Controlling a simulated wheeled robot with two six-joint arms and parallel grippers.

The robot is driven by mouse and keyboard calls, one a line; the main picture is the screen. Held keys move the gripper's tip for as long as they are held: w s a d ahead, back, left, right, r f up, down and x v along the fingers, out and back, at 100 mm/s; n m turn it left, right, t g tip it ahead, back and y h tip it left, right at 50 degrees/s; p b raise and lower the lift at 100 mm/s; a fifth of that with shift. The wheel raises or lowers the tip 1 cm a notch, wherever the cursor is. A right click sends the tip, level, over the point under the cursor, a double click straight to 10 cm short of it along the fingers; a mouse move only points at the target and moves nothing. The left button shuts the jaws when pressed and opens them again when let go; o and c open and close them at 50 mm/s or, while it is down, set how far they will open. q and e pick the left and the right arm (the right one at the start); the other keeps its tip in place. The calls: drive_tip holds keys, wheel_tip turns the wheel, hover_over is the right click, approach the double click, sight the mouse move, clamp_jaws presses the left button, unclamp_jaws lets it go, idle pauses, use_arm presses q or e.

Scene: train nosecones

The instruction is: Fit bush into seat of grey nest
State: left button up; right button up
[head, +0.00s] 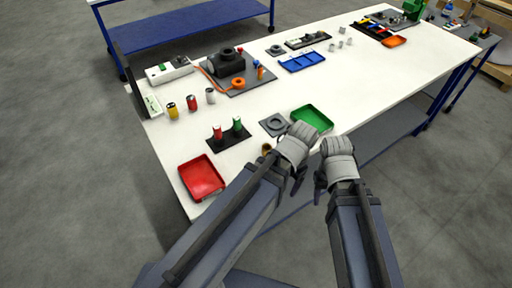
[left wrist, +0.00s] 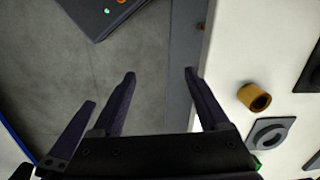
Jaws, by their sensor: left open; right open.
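The bush is a short brown-orange hollow cylinder (head: 266,149) near the table's front edge, partly hidden by my left arm in the head view. In the left wrist view the bush (left wrist: 254,97) lies right of the fingers, its dark bore visible. The grey nest (head: 275,124) is a flat grey plate with a round seat, beside the bush; it also shows in the left wrist view (left wrist: 270,132). My left gripper (left wrist: 159,74) is open and empty, apart from the bush, over the table edge and floor. My right gripper (head: 320,182) is open and empty, off the table's front edge.
A green tray (head: 327,118) lies right of the nest and a red tray (head: 190,176) to the left. A black stand (head: 216,143) with red and green posts is close by. Clear white table (head: 290,93) lies behind the nest.

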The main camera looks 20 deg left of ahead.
sight(267, 147)
use_arm(q)
drive_tip(key=w+a+r+m+p, duration=0.1)
drive_tip(key=w+m, duration=0.1)
drive_tip(key=m, duration=0.1)
drive_tip(key=w+a+r+m+p, duration=0.1)
drive_tip(key=w+m, duration=0.1)
drive_tip(key=m, duration=0.1)
drive_tip(key=w+a+r+m+p, duration=0.1)
drive_tip(key=w+a+m, duration=0.1)
drive_tip(key=w+m, duration=0.1)
drive_tip(key=shift+r+h, duration=0.3)
drive_tip(key=w+a+r+m+p, duration=0.3)
drive_tip(key=w+a+m, duration=0.3)
drive_tip(key=m, duration=0.4)
drive_tip(key=shift+h, duration=0.3)
wheel_tip(267, 147, down, 8)
drive_tip(key=b, duration=0.8)
drive_tip(key=shift+s+d+f, duration=0.1)
drive_tip(key=shift+s+f, duration=0.05)
drive_tip(key=shift+c, duration=0.3)
clamp_jaws()
